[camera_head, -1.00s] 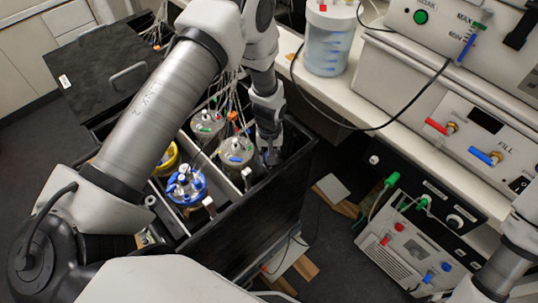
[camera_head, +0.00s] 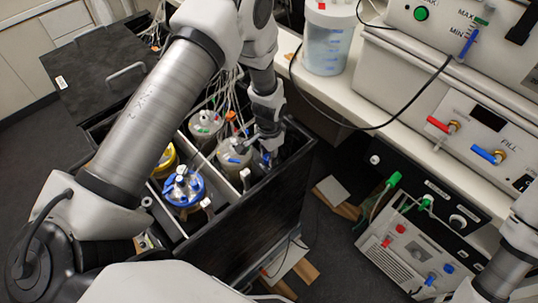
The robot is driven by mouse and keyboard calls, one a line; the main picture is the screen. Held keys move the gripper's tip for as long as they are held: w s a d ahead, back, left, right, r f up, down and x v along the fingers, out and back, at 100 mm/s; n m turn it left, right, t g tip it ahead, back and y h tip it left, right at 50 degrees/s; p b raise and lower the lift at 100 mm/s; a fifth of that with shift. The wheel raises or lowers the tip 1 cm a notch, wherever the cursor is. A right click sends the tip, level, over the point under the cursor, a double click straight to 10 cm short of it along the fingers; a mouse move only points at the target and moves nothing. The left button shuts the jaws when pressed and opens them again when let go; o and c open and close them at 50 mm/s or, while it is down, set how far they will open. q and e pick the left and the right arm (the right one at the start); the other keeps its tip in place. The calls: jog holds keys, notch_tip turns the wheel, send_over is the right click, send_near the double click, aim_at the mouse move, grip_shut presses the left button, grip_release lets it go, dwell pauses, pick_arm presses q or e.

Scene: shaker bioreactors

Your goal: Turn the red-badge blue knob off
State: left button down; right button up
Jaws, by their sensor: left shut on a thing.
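My left gripper (camera_head: 268,143) reaches down into the back right part of the open black box (camera_head: 250,222). It is shut on a small blue knob (camera_head: 266,159), which shows only partly at the fingertips. I cannot make out a red badge on it at this size, and the gripper hides most of the spot. Just left of the gripper stands a grey-lidded vessel (camera_head: 232,156) with tubes and small coloured caps. My right arm shows at the lower right edge, but its gripper is out of view.
A blue-lidded vessel (camera_head: 183,187), a yellow-ringed vessel (camera_head: 165,160) and another grey-lidded vessel (camera_head: 205,124) stand in the box among bundled tubes. The box walls surround the gripper. A bench with instruments (camera_head: 470,125) and a clear jar (camera_head: 328,42) lies to the right.

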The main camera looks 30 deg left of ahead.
aim_at(269, 156)
pick_arm(q)
jog(key=m, duration=0.6)
jog(key=shift+r+m, duration=0.15)
jog(key=shift+m, duration=0.15)
jog(key=shift+w, duration=0.1)
dwell(0.3)
jog(key=c, duration=0.9)
grip_release()
jog(key=shift+o, duration=0.2)
notch_tip(269, 156, up, 12)
